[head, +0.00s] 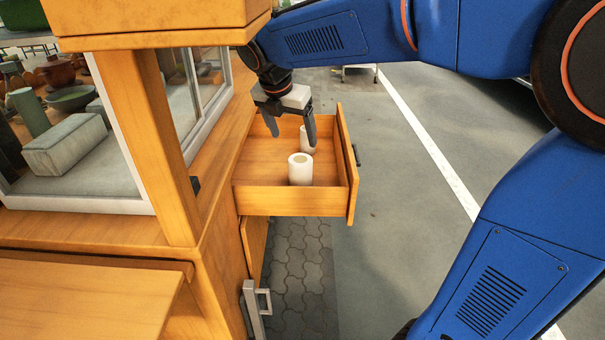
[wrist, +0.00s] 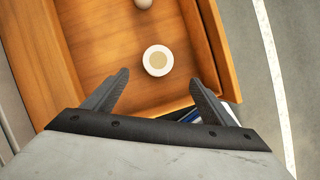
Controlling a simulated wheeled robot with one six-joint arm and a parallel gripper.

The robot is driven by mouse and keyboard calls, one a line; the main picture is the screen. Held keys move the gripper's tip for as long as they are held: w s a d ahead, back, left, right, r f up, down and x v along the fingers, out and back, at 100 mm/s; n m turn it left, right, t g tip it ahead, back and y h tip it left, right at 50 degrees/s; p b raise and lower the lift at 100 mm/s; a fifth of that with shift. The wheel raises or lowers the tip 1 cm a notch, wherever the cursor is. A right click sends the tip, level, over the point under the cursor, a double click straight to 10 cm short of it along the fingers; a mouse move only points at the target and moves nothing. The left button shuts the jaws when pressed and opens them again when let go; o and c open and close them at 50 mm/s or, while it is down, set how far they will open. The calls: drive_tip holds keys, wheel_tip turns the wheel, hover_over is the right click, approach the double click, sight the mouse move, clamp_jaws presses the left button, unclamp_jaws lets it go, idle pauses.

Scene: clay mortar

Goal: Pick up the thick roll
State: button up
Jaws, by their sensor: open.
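The thick roll (head: 300,170) is a short white cylinder with a beige core, standing upright in the open wooden drawer. In the wrist view the roll (wrist: 148,62) shows from above, centred ahead of the gap between my fingertips. A second, narrower-looking white roll (head: 307,134) stands farther back, partly hidden by a finger; it also shows at the top edge of the wrist view (wrist: 143,3). My gripper (head: 293,138) is open and empty, pointing down over the drawer. Its spread fingers show in the wrist view (wrist: 160,77), apart from the roll.
The drawer (head: 265,201) has raised walls and a front panel (head: 347,165) on the right. The wooden cabinet (head: 170,150) with a glass window rises close on the left. The drawer floor around the rolls is mostly clear. Open pavement lies to the right.

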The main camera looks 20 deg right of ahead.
sight(301, 161)
drive_tip(key=x, duration=1.2)
drive_tip(key=shift+s+a, duration=0.1)
drive_tip(key=shift+w+x, duration=0.2)
drive_tip(key=shift+x, duration=2.4)
drive_tip(key=shift+a, duration=0.1)
drive_tip(key=shift+r, duration=0.1)
drive_tip(key=c, duration=1.2)
